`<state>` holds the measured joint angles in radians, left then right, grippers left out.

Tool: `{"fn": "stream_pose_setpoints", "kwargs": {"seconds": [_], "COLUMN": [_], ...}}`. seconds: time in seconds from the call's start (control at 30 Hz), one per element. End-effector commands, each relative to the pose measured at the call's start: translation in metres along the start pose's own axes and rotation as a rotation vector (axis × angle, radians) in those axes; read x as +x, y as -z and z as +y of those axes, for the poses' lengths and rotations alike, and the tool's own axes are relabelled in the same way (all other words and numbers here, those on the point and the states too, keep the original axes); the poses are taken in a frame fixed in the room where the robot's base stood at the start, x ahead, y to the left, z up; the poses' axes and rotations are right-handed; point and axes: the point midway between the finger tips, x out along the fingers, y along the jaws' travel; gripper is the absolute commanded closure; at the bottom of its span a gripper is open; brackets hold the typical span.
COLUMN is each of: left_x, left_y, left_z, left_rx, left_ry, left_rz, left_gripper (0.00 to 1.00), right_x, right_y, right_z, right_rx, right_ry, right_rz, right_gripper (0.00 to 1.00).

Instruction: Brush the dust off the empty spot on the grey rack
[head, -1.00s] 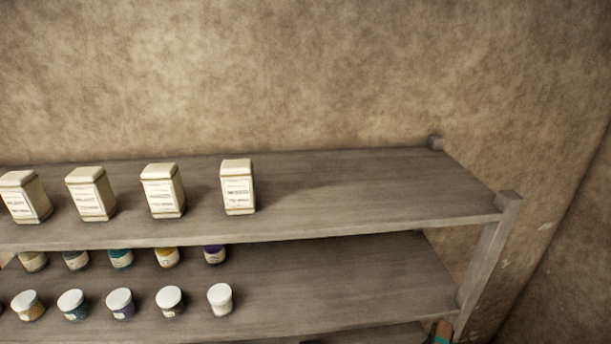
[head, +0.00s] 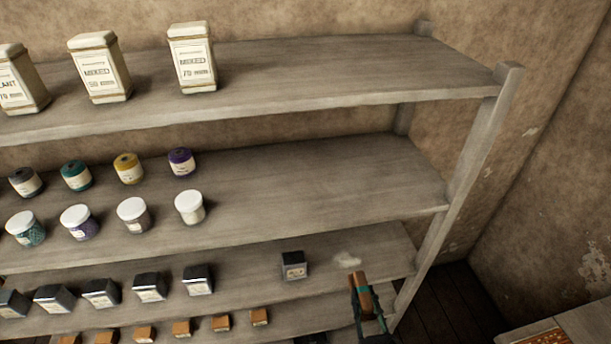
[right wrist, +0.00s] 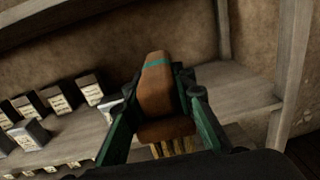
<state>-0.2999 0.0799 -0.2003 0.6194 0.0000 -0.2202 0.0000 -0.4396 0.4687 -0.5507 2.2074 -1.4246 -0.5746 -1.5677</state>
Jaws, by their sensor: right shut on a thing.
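The grey rack (head: 300,188) fills most of the head view, with several shelves. A pale patch of dust (head: 346,260) lies on a bare part of the third shelf down, right of a lone dark box (head: 293,265). My right gripper (head: 362,298) is at the front right of that shelf, just nearer than the dust. It is shut on a brown brush (head: 357,287). In the right wrist view the brush (right wrist: 160,95) has a wooden body with a teal band, and pale bristles show low between the fingers. My left gripper is not in view.
White canisters (head: 99,68) stand on the top shelf and round jars (head: 133,215) on the second. Dark boxes (head: 149,286) line the left of the third shelf. The rack's right post (head: 465,165) is close to my right gripper. A table corner (head: 570,325) shows at lower right.

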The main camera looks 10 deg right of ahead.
Motion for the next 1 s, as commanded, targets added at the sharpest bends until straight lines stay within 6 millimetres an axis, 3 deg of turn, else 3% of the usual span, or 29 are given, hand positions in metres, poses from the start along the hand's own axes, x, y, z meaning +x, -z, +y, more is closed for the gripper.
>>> {"fn": "stream_pose_setpoints", "kwargs": {"seconds": [0.17, 0.27, 0.37, 0.5, 0.7, 0.83, 1.0], "left_x": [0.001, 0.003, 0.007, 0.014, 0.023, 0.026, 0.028], "left_y": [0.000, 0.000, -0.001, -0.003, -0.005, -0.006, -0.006], "left_z": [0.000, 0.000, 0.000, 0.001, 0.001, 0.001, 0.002], "left_rx": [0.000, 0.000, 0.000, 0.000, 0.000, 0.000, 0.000], "left_ry": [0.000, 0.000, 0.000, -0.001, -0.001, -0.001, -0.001], "left_rz": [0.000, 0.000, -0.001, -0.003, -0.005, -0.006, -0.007], "left_gripper": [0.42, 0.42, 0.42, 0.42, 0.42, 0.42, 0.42], "right_x": [0.005, 0.022, 0.053, 0.110, 0.188, 0.224, 0.249], "right_y": [0.003, 0.013, 0.029, 0.052, 0.069, 0.071, 0.072], "right_z": [-0.001, -0.004, -0.013, -0.034, -0.072, -0.093, -0.108], "right_rx": [-0.001, -0.003, -0.003, -0.002, -0.001, 0.000, 0.001], "right_ry": [-0.003, -0.009, -0.015, -0.015, -0.001, 0.011, 0.020], "right_rz": [-0.003, -0.004, -0.004, -0.003, -0.001, 0.000, 0.002], "right_gripper": [1.00, 1.00, 1.00, 1.00, 1.00, 1.00, 1.00]}}
